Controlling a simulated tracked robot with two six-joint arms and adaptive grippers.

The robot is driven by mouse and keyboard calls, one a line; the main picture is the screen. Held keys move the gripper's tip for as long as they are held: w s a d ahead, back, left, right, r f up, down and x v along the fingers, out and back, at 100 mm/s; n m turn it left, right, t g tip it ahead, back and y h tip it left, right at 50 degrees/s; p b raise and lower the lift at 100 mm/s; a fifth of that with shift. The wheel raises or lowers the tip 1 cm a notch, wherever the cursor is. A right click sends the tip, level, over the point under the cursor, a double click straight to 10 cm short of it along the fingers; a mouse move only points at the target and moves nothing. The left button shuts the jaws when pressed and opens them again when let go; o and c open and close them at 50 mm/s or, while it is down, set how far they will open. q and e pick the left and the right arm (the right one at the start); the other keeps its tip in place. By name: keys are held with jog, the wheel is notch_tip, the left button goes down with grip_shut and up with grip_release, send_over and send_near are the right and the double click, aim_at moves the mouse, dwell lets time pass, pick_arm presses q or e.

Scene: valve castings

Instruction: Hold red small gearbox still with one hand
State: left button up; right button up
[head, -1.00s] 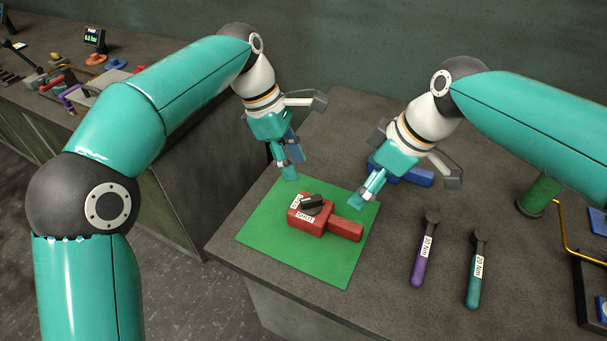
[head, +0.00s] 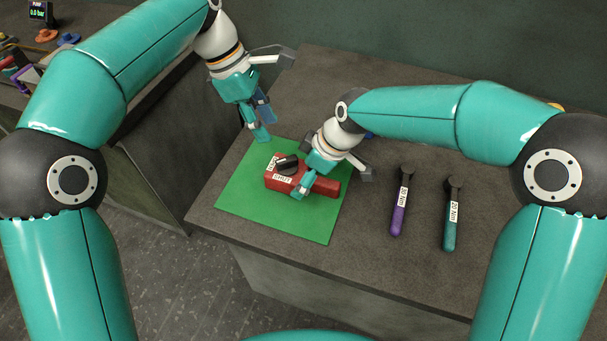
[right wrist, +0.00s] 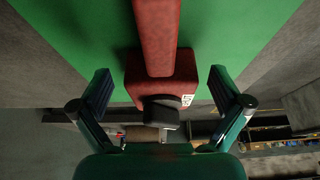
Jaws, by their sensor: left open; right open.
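The red small gearbox (head: 279,183) lies on a green mat (head: 240,205), with a black knob (head: 287,165) on top and a narrower red arm (head: 327,187) toward the right. My right gripper (head: 304,188) is open, low over the gearbox, and hides part of it. In the right wrist view the gearbox (right wrist: 163,68) lies between the spread fingers of this gripper (right wrist: 160,90), with a visible gap on each side. My left gripper (head: 264,122) is open and empty above the far left edge of the mat, apart from the gearbox.
A purple-handled wrench (head: 398,218) and a teal-handled wrench (head: 450,230), labelled 20 Nm, lie on the grey bench (head: 375,255) to the right. Bare bench lies between the mat and the wrenches. A gap separates this bench from another at the left.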

jog(key=shift+a+f, duration=0.2)
jog(key=shift+f, duration=0.35)
jog(key=shift+w, duration=0.1)
jog(key=c, duration=1.8)
jog(key=shift+o, duration=0.2)
jog(key=shift+r, duration=0.1)
